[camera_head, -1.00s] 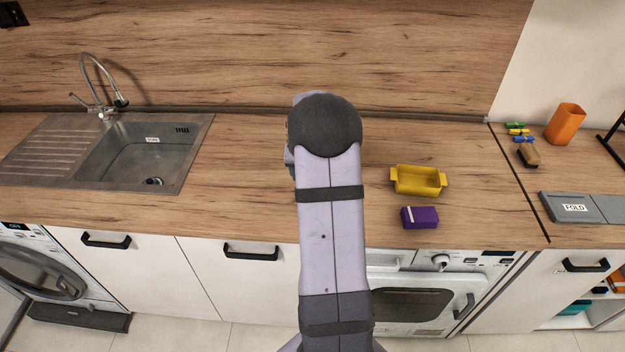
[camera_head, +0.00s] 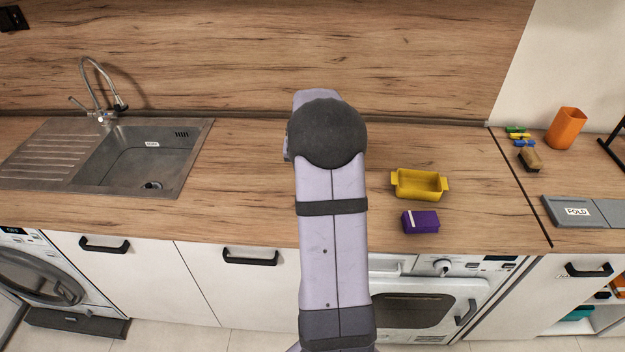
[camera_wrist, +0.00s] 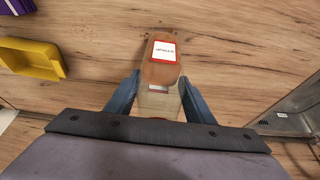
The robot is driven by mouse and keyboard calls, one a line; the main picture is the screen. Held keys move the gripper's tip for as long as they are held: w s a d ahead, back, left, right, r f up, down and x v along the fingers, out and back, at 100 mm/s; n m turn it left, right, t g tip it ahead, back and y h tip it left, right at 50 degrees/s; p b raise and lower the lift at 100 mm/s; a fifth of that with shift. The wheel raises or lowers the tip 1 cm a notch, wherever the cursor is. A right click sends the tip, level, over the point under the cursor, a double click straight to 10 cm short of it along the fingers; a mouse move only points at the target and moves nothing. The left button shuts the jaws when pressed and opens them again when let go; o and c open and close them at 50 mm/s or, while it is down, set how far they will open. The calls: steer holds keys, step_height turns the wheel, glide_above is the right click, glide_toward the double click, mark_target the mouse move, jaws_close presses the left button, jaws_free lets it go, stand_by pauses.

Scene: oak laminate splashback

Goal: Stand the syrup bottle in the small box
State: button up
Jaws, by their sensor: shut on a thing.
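The syrup bottle (camera_wrist: 163,67), brownish with a red-edged white label whose print is too small to read, is in the wrist view. My gripper (camera_wrist: 158,98) is shut on it, with one blue finger on each side. The bottle's lower end and its height above the worktop are hard to tell. In the head view my arm hides the bottle and the fingers. The small box, a yellow open box with end tabs (camera_head: 400,190), stands on the worktop right of my arm and looks empty. It also shows at the left of the wrist view (camera_wrist: 35,50), apart from the bottle.
A purple block (camera_head: 421,222) lies in front of the yellow box. The sink (camera_head: 140,160) is to the left. An orange cup (camera_head: 566,128), a brown brush-like item (camera_head: 530,160) and a grey folding board (camera_head: 575,212) are at the right. Worktop beside the yellow box is clear.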

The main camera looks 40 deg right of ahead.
step_height(320, 180, up, 7)
steer(key=shift+r+b, duration=0.1)
steer(key=shift+b, duration=0.75)
steer(key=shift+d+r, duration=0.1)
steer(key=shift+d, duration=0.45)
steer(key=s+d+m+g+p, duration=0.1)
steer(key=s+d+m+p, duration=0.15)
steer(key=s+d, duration=0.5)
steer(key=s+d+m+g+h+p, duration=0.1)
steer(key=s+d+m, duration=0.3)
steer(key=d, duration=0.7)
steer(key=s+d+m+g+p, duration=0.25)
steer(key=s+d, duration=0.35)
steer(key=d, duration=0.4)
step_height(320, 180, down, 10)
steer(key=shift+s+a+r+m+t, duration=0.15)
steer(key=shift+r+m+t, duration=0.15)
steer(key=shift+t, duration=0.15)
steer(key=shift+f, duration=0.2)
